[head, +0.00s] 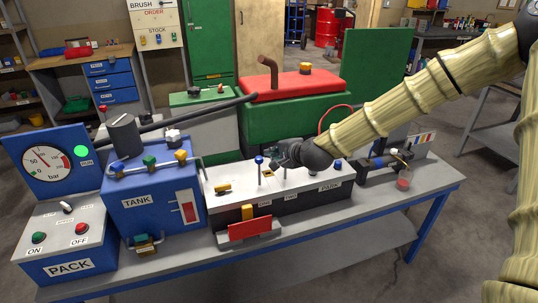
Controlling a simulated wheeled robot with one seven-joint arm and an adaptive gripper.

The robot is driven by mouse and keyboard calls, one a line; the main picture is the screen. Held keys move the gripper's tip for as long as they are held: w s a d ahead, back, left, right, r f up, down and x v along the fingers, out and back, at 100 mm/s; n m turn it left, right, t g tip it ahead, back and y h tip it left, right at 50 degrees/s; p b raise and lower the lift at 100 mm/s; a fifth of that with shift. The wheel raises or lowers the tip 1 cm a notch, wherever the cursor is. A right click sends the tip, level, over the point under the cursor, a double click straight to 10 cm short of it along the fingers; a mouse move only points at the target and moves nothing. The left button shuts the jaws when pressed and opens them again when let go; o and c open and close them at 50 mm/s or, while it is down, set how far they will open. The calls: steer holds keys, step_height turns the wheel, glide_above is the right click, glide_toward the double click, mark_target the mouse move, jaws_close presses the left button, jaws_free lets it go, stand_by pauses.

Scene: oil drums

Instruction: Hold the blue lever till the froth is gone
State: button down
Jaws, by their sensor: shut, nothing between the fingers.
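A lever with a blue ball knob (259,160) stands upright on the white top of the long box in the middle of the bench. My gripper (276,161) is shut and empty, close to the right of this knob. I cannot tell whether it touches the lever. A second blue knob (338,163) shows on the same box, right of my gripper, near the PARK label. The blue TANK box (150,210) has several coloured valve knobs on top and a white and red window (188,208) on its front. I cannot make out any froth.
The blue gauge panel (47,158) and the PACK box (68,245) with ON and OFF buttons stand at left. A small reddish cup (403,184) is at right. Bench front (375,208) has some bare room.

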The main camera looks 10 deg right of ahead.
steer(key=b+v, duration=0.1)
steer(key=v, duration=0.5)
steer(key=shift+s+r, duration=0.15)
steer(key=shift+r, duration=0.2)
steer(key=shift+d, duration=0.1)
steer(key=s+a+f+n+g+h, duration=0.1)
steer(key=s+f+n+g, duration=0.1)
steer(key=s+f, duration=0.55)
steer(key=s+a+f+n+g, duration=0.1)
steer(key=s+f+n+g, duration=0.2)
steer(key=f, duration=0.8)
steer(key=s+f+n+g+h, duration=0.1)
steer(key=s+f+n, duration=0.1)
steer(key=s+f, duration=0.65)
steer(key=s+f+n+g, duration=0.2)
steer(key=s+f, duration=0.3)
steer(key=s, duration=0.3)
steer(key=s+d+f+n+g+h, duration=0.1)
steer(key=s+f+n, duration=0.2)
steer(key=s+f, duration=0.3)
steer(key=s+d+f+n+g, duration=0.1)
steer(key=s+f, duration=0.4)
steer(key=s, duration=0.7)
steer(key=shift+s+f+n+g+h, duration=0.2)
steer(key=shift+f+n+g+h, duration=0.2)
steer(key=shift+n+g, duration=0.6)
